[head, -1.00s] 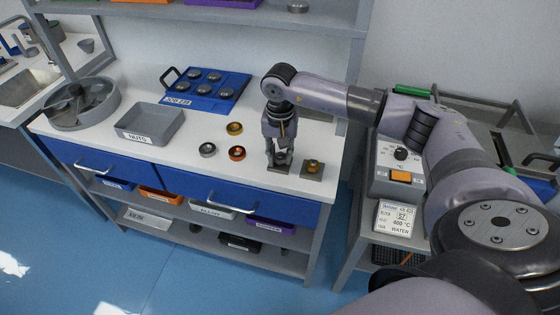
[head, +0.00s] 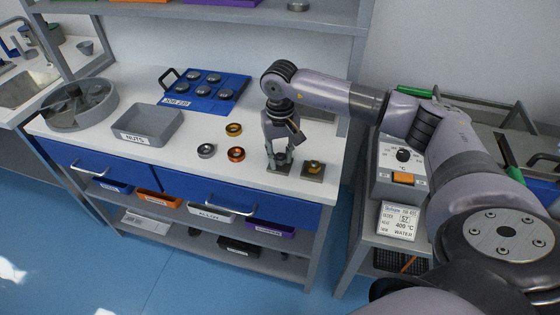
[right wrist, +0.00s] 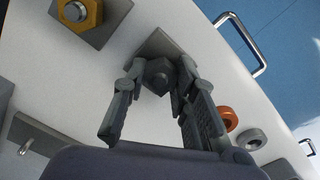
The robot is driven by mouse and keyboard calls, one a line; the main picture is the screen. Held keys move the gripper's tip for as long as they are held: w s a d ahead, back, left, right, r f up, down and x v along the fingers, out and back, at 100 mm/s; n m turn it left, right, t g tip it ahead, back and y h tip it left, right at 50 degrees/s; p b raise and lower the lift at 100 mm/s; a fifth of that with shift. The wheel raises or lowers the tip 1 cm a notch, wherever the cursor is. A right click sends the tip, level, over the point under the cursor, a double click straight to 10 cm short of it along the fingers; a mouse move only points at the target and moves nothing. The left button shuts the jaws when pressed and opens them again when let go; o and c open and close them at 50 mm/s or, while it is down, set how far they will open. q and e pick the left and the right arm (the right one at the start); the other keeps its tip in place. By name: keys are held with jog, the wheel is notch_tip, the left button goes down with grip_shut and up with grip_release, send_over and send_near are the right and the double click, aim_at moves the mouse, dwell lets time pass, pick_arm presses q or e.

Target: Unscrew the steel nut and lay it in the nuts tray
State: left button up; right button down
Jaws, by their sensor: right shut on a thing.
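The steel nut (right wrist: 158,76) is a grey hex nut over a square grey plate (right wrist: 160,46) on the bench, seen in the right wrist view. My right gripper (right wrist: 157,82) has its two fingers closed on opposite sides of it. In the head view the right gripper (head: 279,162) points down at the plate, and its fingers mostly hide the nut. The nuts tray (head: 148,139) is an open grey box labelled NUTS, left on the bench, with no nut visible in it. My left gripper is not in view.
A brass nut (head: 313,165) sits on its own plate just right of the gripper. Brass (head: 234,129), steel (head: 206,150) and copper (head: 236,154) rings lie between gripper and tray.

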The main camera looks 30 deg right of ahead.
aim_at(280, 155)
jog(key=shift+r, duration=0.2)
jog(key=shift+r+p, duration=0.9)
jog(key=shift+r, duration=0.65)
